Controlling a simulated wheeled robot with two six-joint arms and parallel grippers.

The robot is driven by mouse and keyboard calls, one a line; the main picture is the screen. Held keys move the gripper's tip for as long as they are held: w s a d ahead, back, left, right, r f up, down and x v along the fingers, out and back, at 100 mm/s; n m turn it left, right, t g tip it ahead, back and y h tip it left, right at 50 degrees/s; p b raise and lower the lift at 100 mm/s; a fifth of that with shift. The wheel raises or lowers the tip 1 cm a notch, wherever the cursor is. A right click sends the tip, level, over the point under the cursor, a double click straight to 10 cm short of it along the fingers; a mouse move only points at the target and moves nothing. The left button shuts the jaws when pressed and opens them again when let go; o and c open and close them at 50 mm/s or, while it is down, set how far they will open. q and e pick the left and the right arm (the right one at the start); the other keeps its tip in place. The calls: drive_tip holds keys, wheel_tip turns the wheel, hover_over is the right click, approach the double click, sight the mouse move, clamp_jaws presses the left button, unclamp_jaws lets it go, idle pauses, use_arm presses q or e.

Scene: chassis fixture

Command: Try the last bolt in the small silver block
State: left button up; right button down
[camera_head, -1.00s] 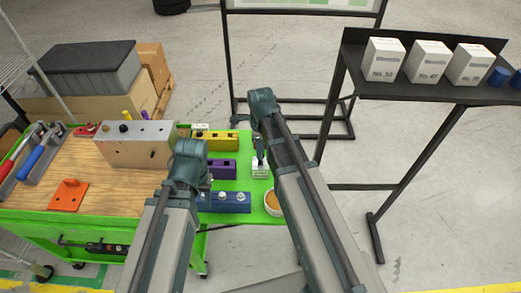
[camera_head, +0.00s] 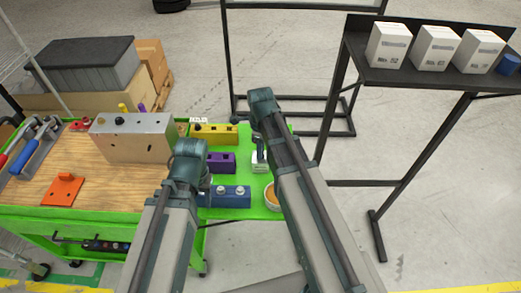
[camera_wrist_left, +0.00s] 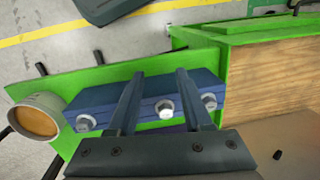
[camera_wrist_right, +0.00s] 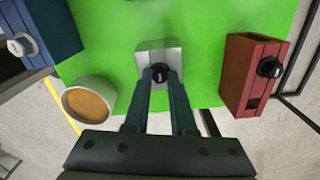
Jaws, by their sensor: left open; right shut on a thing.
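The small silver block (camera_wrist_right: 152,52) stands on the green table top in the right wrist view, and its pale side shows in the head view (camera_head: 259,163). My right gripper (camera_wrist_right: 161,78) is shut on a black-headed bolt (camera_wrist_right: 160,70) over the silver block. The fingers hide whether the bolt is in the hole or just above it. My left gripper (camera_wrist_left: 157,76) is open and empty above the blue block (camera_wrist_left: 100,94), which carries several silver bolts, one of them a bolt (camera_wrist_left: 165,108) between the fingers in the picture.
A bowl with orange contents (camera_wrist_right: 88,103) and a red block (camera_wrist_right: 246,75) with a black bolt flank the silver block. Purple (camera_head: 222,162) and yellow (camera_head: 215,134) blocks stand nearby. A large silver block (camera_head: 132,143) and orange bracket (camera_head: 63,190) are on the wood.

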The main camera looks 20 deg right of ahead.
drive_tip(key=c, duration=0.7)
unclamp_jaws()
wheel_tip(320, 180, up, 6)
drive_tip(key=p, duration=0.6)
drive_tip(key=shift+r, duration=0.1)
use_arm(q)
wheel_tip(320, 180, up, 6)
drive_tip(key=shift+f, duration=0.1)
